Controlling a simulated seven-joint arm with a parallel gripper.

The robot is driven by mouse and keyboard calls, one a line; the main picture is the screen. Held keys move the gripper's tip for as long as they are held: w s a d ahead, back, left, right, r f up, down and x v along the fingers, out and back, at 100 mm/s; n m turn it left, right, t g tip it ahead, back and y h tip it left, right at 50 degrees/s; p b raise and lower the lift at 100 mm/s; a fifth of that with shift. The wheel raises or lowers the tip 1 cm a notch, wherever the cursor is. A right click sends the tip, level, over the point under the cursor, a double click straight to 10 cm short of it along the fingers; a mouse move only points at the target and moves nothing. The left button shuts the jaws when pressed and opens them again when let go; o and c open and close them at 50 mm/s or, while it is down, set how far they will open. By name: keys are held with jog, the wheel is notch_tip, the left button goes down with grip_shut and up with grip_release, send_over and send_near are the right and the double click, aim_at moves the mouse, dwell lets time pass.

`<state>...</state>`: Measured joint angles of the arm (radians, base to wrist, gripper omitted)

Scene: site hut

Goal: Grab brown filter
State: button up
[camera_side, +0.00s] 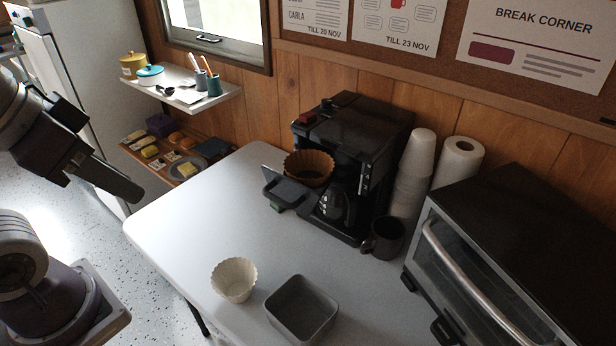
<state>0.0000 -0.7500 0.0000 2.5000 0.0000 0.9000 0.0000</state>
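The brown filter (311,164) is a fluted paper cup. It sits upright at the front of the black coffee maker (365,125), seemingly in its swung-out basket holder, above and behind the glass carafe (335,204). Its lower part is partly hidden by the holder. A white fluted filter (234,279) stands alone on the table near the front edge. My gripper (128,190) is at the far left, well away from the brown filter, pointing down and right. It holds nothing that I can see. Its fingers overlap in this view, so their gap is hidden.
A grey square tin (301,310) stands right of the white filter. A dark mug (384,238), stacked cups (411,180), a paper roll (458,162) and a toaster oven (520,250) crowd the right side. The table's (195,215) left part is clear. Shelves (185,90) hang at the back left.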

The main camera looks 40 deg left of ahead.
jog(key=shift+o, duration=1.2)
